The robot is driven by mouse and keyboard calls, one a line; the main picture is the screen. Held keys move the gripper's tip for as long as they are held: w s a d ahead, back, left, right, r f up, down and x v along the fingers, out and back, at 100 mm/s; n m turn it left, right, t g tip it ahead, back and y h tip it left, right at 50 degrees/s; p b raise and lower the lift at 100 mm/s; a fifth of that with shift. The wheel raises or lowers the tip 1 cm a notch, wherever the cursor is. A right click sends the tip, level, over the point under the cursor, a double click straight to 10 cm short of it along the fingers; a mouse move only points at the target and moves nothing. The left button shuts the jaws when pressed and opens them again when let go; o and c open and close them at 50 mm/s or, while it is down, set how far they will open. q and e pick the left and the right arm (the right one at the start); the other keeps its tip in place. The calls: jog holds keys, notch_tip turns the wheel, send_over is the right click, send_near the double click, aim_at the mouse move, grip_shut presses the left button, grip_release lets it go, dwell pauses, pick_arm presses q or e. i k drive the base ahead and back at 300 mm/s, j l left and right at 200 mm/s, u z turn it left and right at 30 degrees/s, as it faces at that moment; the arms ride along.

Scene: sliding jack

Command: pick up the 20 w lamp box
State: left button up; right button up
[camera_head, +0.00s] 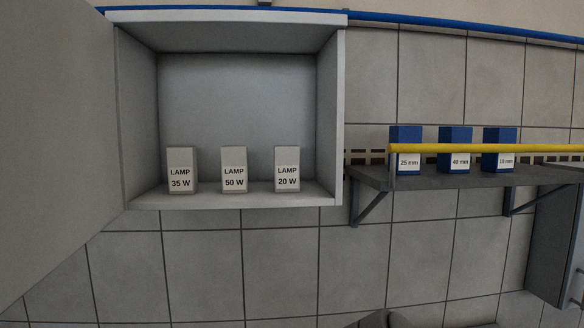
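The 50 W lamp box (234,171) stands in the middle, and the 35 W lamp box (181,171) at the left. The boxes stand apart from each other. Neither of my grippers shows in the head view.
The cabinet door (60,120) stands open at the left. Right of the cabinet, a grey shelf (440,180) holds three blue boxes (405,138) behind a yellow rail (480,148). Tiled wall shows below. A dark grey shape (390,319), partly cut off, shows at the bottom edge.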

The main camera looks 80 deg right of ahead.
aim_at(287, 158)
jog(key=k+l, duration=0.65)
jog(key=l, duration=0.2)
